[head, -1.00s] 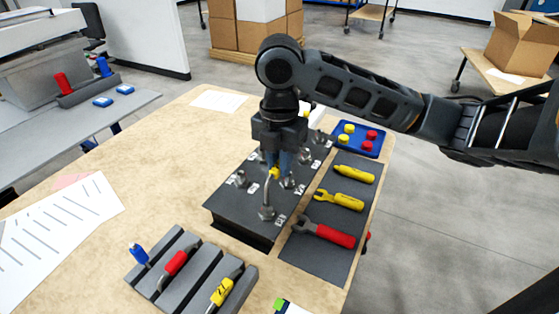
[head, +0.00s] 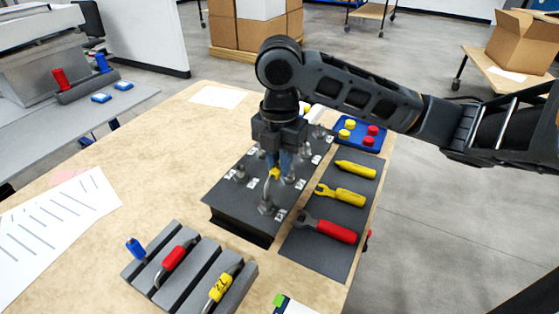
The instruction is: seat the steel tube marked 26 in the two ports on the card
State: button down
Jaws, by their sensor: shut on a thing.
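The card is a dark grey block (head: 228,205) on the table, with several metal ports and small white number labels on top. My gripper (head: 278,168) is above the card, pointing down. Its blue fingers are shut on a thin steel tube (head: 267,190) with a yellow tag (head: 274,173); the tag's number cannot be read. The tube's near leg reaches down to the front port (head: 266,207). Whether its end is inside that port cannot be told. The far leg and its port are hidden by the fingers.
A grey slotted rack (head: 205,262) with blue-, red- and yellow-tagged tubes stands front left. Right of the card, a dark mat (head: 310,262) holds a yellow marker-like tool and two wrenches. A blue tray (head: 372,148) with yellow and red caps lies behind it.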

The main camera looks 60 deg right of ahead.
jog(key=c, duration=1)
grip_release()
jog(key=shift+o, duration=0.2)
notch_tip(320, 180, up, 8)
jog(key=shift+f, duration=0.1)
